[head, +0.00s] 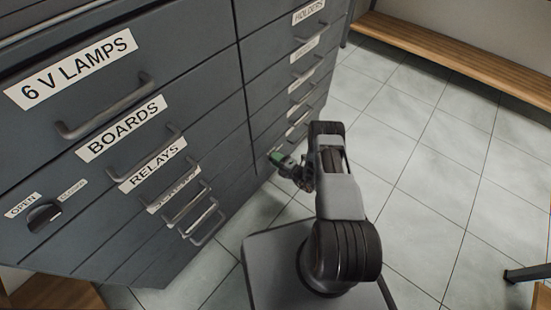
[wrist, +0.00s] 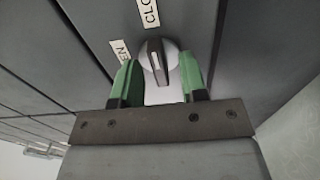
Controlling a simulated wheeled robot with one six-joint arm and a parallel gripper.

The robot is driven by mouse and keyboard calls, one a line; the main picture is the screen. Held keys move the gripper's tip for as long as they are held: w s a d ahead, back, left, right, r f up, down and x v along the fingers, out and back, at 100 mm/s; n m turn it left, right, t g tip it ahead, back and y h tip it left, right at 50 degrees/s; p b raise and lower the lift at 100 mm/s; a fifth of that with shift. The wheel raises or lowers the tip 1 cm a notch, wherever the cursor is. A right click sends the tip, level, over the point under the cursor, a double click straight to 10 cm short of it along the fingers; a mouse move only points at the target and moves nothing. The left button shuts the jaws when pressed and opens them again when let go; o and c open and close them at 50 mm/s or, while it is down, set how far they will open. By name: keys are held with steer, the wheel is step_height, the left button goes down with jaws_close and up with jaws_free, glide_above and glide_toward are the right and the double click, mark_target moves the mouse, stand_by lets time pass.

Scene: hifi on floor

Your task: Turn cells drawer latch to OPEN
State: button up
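In the wrist view a round pale latch knob (wrist: 157,62) with a dark grip bar sits on a dark grey drawer front. The bar's upper end points near the partly cut-off "CLO..." label (wrist: 149,12); the "...EN" label (wrist: 120,49) lies to its left, partly hidden. My gripper (wrist: 160,75) is open, its green fingers on either side of the knob, with a visible gap to it. In the head view my gripper (head: 283,160) is low at the right drawer column; the knob there is hidden. I cannot read a CELLS label.
The dark cabinet (head: 215,90) has labelled drawers with protruding bar handles (head: 105,107). Another latch knob (head: 44,216) with OPEN and CLOSED labels is at lower left. A wooden bench (head: 455,58) stands along the back wall.

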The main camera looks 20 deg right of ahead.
steer(key=shift+d, duration=0.2)
steer(key=shift+c, duration=0.3)
jaws_close()
steer(key=shift+a+n+b, duration=0.15)
steer(key=shift+n+b, duration=2.1)
steer(key=shift+n, duration=6.65)
